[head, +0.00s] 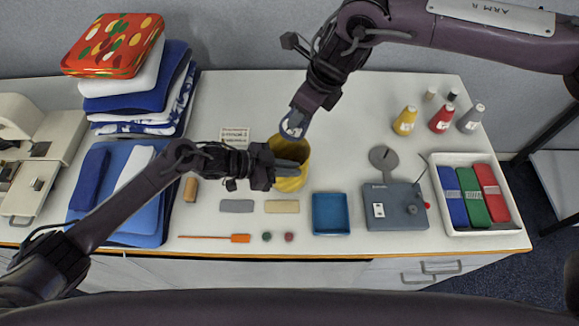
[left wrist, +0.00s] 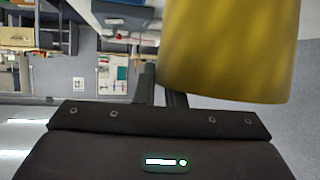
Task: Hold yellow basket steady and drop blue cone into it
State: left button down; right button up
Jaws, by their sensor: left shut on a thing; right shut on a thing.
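The yellow basket (head: 303,154) stands upright near the middle of the table. My left gripper (head: 288,169) comes in from the left and is shut on the basket's near left side. The basket also fills the upper right of the left wrist view (left wrist: 230,50), beside my left fingers (left wrist: 162,92). My right gripper (head: 303,108) reaches down from the top and is shut on the blue cone (head: 292,127). The cone is at the basket's back rim, seemingly above its opening; its upper part is hidden by the gripper.
A blue tray (head: 330,228) and a grey device (head: 396,220) lie to the right. Yellow (head: 405,121), red (head: 441,119) and grey (head: 470,119) cones stand at the back right. A white tray (head: 436,172) is at the far right; folded cloths (head: 140,85) are stacked left.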

aim_at(301, 138)
pick_arm(q)
jog(key=shift+f, duration=0.1)
pick_arm(e)
jog(key=shift+f, duration=4.95)
jog(key=o, duration=1.2)
jog(key=shift+c, duration=0.2)
pick_arm(q)
jog(key=shift+s, duration=0.1)
pick_arm(e)
jog(key=v, duration=1.2)
pick_arm(q)
jog(key=c, duration=1.4)
grip_release()
jog(key=shift+c, duration=0.2)
